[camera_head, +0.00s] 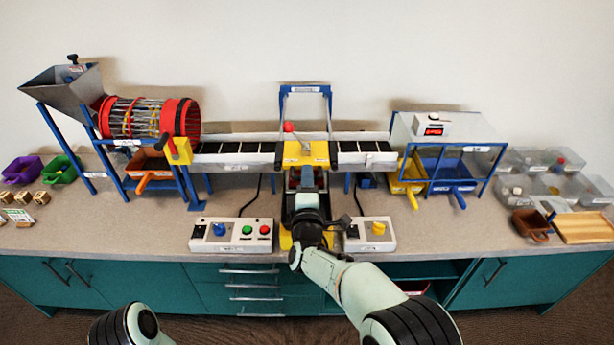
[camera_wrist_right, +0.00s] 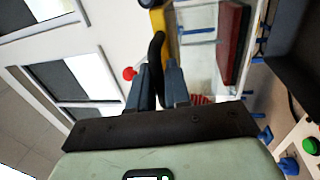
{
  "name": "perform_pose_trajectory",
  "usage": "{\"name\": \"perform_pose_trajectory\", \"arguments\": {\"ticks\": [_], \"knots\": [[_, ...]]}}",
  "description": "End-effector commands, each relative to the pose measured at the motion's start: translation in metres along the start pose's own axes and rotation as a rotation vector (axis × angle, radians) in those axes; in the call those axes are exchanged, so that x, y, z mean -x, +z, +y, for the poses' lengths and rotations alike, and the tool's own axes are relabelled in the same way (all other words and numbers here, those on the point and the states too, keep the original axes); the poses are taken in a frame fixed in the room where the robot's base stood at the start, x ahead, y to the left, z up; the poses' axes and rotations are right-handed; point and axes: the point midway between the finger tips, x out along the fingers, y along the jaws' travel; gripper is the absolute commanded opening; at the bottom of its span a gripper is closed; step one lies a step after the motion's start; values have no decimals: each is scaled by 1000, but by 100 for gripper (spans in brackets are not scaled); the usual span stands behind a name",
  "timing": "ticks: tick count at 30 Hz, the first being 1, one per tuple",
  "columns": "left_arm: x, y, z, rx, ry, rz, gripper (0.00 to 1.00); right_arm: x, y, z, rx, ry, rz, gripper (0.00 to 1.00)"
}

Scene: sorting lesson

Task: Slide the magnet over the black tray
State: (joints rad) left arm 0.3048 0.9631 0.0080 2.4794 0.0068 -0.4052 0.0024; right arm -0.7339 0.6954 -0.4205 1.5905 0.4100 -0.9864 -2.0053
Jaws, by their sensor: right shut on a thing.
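The magnet appears to be the yellow block (camera_head: 305,153) that sits across the belt under the blue frame, with a red knob on top. My right gripper (camera_head: 307,180) reaches up to its front side. In the right wrist view the fingers (camera_wrist_right: 157,92) are shut on a black handle (camera_wrist_right: 156,52), next to a yellow part (camera_wrist_right: 160,20). A black tray-like surface (camera_head: 288,208) lies below the block, mostly hidden by my right arm. My left gripper is out of the picture; only part of its arm shows at the bottom left.
A belt (camera_head: 236,150) runs left to a red drum (camera_head: 150,116). Control boxes (camera_head: 232,235) (camera_head: 370,234) flank my right arm. Yellow (camera_head: 405,173) and blue bins (camera_head: 447,170) stand at right, with clear trays (camera_head: 545,187) beyond.

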Motion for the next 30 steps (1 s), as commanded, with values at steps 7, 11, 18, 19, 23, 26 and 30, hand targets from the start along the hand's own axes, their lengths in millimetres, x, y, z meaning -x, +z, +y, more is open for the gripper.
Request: {"name": "perform_pose_trajectory", "arguments": {"ticks": [7,11,18,19,23,26,30], "knots": [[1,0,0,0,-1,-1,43,0,0,0,0,0,1,0],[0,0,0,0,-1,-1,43,1,-1,-1,0,-1,1,0],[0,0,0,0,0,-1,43,1,-1,-1,-1,-2,1,31],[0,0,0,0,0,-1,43,1,-1,-1,0,-2,1,31],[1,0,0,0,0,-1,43,0,0,0,0,0,0,31],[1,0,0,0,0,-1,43,1,0,0,0,0,0,31],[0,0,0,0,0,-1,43,10,0,0,0,0,0,31]]}}
